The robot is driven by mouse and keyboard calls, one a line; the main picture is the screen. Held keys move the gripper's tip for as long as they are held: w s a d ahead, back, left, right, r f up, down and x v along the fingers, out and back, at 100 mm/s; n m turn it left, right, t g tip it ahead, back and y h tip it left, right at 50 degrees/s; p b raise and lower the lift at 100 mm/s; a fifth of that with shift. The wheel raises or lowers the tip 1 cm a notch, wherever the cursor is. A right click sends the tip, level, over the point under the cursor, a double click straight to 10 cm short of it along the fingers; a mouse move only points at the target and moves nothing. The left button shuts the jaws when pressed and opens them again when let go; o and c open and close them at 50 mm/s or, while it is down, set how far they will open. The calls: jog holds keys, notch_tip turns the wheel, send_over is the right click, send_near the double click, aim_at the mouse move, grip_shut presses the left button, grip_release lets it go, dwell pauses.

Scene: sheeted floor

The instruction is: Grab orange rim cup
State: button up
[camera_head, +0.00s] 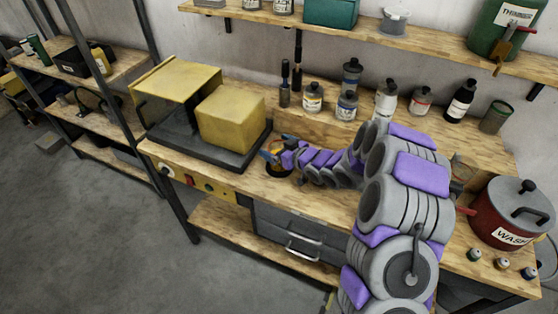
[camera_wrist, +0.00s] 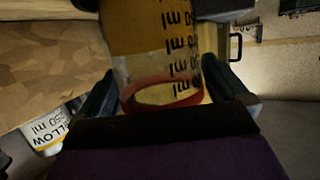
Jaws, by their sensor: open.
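The orange rim cup (camera_wrist: 160,60) fills the middle of the wrist view. It is clear, with black ml markings that appear upside down, and its orange-red rim (camera_wrist: 160,88) faces the gripper's base. My gripper (camera_wrist: 162,85) is open, with one dark finger on each side of the cup. Whether the fingers touch its wall is not clear. In the head view my gripper (camera_head: 270,158) is low over the workbench (camera_head: 315,205), just right of the yellow machine. The cup is small and mostly hidden by the arm there.
The yellow machine (camera_head: 232,118) on its dark base stands close to the left of my gripper. Several labelled bottles (camera_head: 313,98) line the back. A red WASH pot (camera_head: 510,222) stands at the right. A bottle labelled YELLOW (camera_wrist: 45,140) shows at the left of the wrist view.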

jog(key=shift+w+a+f, duration=0.2)
jog(key=shift+a, duration=0.15)
jog(key=shift+s+d+f, duration=0.1)
jog(key=c, duration=1.6)
jog(key=shift+c, duration=0.2)
